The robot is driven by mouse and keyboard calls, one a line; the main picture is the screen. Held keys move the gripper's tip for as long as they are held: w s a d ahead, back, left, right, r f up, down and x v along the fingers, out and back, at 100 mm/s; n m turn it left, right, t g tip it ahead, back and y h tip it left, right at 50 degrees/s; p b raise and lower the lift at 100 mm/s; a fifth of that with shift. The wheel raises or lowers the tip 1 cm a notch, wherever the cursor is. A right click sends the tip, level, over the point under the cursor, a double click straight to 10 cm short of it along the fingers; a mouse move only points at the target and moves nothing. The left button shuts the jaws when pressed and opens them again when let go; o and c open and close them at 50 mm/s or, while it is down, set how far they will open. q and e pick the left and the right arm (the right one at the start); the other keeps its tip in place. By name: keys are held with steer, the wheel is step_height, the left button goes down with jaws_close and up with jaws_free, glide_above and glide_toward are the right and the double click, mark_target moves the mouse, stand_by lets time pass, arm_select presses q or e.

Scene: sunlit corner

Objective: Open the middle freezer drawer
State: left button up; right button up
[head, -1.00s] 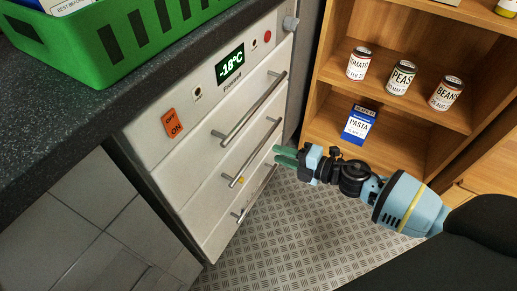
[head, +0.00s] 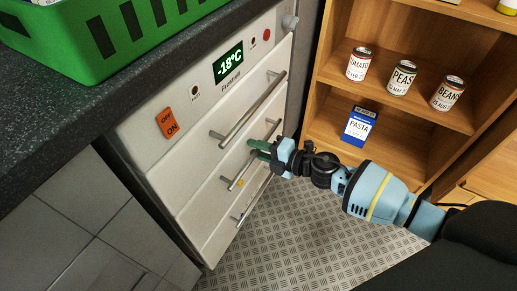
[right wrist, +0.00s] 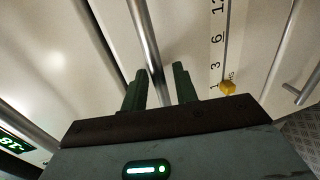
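The freezer has white drawer fronts with metal bar handles. The middle drawer (head: 207,212) looks closed, flush with its neighbours. Its handle (head: 229,181) also shows in the right wrist view (right wrist: 145,45), running down between the fingers. My right gripper (head: 256,150) is at this bar, its two green fingers (right wrist: 160,85) apart on either side of it, with gaps visible. Whether they touch the bar I cannot tell. Part of the bar is hidden behind the gripper in the head view. My left gripper is not in view.
The top drawer's handle (head: 248,112) and the bottom drawer's handle (head: 240,217) are close by. A yellow marker (right wrist: 228,88) sits on a number scale. A green basket (head: 130,30) stands on the counter. A wooden shelf (head: 420,105) with cans is at right. The metal floor (head: 310,235) is clear.

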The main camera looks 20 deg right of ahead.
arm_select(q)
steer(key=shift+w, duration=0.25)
arm_select(e)
jaws_close()
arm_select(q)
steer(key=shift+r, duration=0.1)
